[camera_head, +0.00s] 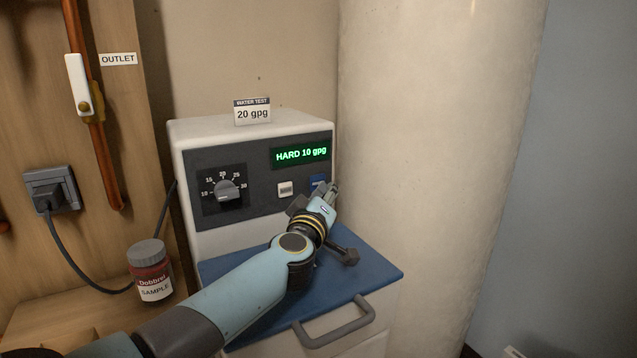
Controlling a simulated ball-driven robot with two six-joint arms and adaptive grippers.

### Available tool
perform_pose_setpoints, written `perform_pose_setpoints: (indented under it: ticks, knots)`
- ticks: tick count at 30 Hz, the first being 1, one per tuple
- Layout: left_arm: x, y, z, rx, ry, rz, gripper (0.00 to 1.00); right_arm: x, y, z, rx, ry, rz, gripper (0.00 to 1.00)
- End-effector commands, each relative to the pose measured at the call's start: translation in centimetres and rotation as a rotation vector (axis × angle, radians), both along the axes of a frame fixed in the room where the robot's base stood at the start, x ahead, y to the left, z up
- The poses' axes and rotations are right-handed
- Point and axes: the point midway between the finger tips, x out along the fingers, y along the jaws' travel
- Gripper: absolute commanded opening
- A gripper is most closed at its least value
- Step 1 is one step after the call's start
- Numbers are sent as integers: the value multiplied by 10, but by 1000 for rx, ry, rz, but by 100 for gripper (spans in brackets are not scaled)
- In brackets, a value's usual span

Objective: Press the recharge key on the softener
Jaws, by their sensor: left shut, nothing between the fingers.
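The softener (250,135) is a white box with a dark control panel (246,163) on its front. The panel has a round dial (228,190) marked from 10 to 30, and a green display (302,154) reading "HARD 10 gpg". Below the display are a small white key (286,189) and a blue key (318,179). Their markings are too small to read, so I cannot tell which is the recharge key. My left gripper (332,187) is shut and empty, its fingertips at the blue key, partly hiding it. I cannot tell whether they touch. My right gripper is out of view.
A "20 gpg" water test card (252,112) stands on top. A sample jar (150,270) stands left; a large pale cylinder (430,130) stands right.

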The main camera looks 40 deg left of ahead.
Motion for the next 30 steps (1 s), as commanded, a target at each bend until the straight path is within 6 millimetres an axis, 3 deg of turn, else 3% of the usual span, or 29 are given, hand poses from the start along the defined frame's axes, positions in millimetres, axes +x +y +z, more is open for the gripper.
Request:
perform_pose_setpoints:
  ticks: [30]
  knots:
    - [3, 8, 0, 2, 1, 0, 0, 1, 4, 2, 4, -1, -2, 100]
